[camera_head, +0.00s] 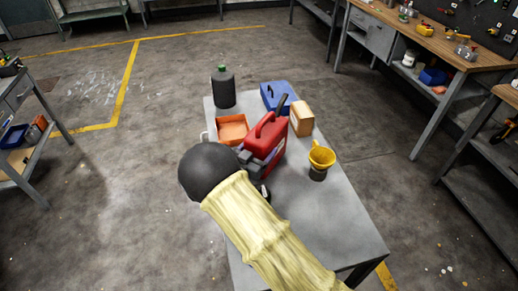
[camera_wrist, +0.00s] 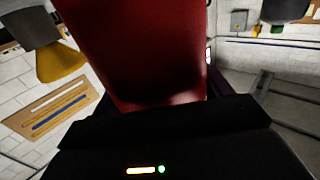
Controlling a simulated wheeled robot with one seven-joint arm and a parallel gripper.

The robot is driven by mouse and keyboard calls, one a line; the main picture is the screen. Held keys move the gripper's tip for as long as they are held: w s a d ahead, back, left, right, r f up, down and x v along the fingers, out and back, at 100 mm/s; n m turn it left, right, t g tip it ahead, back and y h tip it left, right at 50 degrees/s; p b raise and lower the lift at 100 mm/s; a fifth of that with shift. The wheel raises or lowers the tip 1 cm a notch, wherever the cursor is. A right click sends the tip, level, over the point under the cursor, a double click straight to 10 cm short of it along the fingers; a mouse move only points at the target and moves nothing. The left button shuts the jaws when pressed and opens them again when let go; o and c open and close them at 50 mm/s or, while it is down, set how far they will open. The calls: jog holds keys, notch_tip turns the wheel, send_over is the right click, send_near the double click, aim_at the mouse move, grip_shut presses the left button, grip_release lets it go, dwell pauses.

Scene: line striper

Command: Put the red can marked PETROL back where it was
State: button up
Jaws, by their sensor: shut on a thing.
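The red can (camera_head: 265,136) shows above the grey table, tilted, with its handle and dark spout toward the top. Any PETROL marking is too small to read. My gripper (camera_head: 254,163) is shut on the can, at its near side; my arm hides part of it. In the wrist view the red can (camera_wrist: 135,50) fills the upper middle, right in front of my gripper (camera_wrist: 155,110). I cannot tell whether the can's base touches the table.
On the table (camera_head: 335,215) stand a dark bottle with a green cap (camera_head: 223,88), an orange tray (camera_head: 232,129), a blue box (camera_head: 279,95), a tan block (camera_head: 301,118) and a yellow funnel (camera_head: 320,156) on a dark base. The table's near right part is bare. A workbench (camera_head: 440,35) stands at right.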

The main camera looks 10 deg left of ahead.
jog(key=o, duration=2)
jog(key=shift+o, duration=0.2)
jog(key=shift+r, duration=0.1)
jog(key=b+v, duration=0.2)
jog(key=v, duration=1)
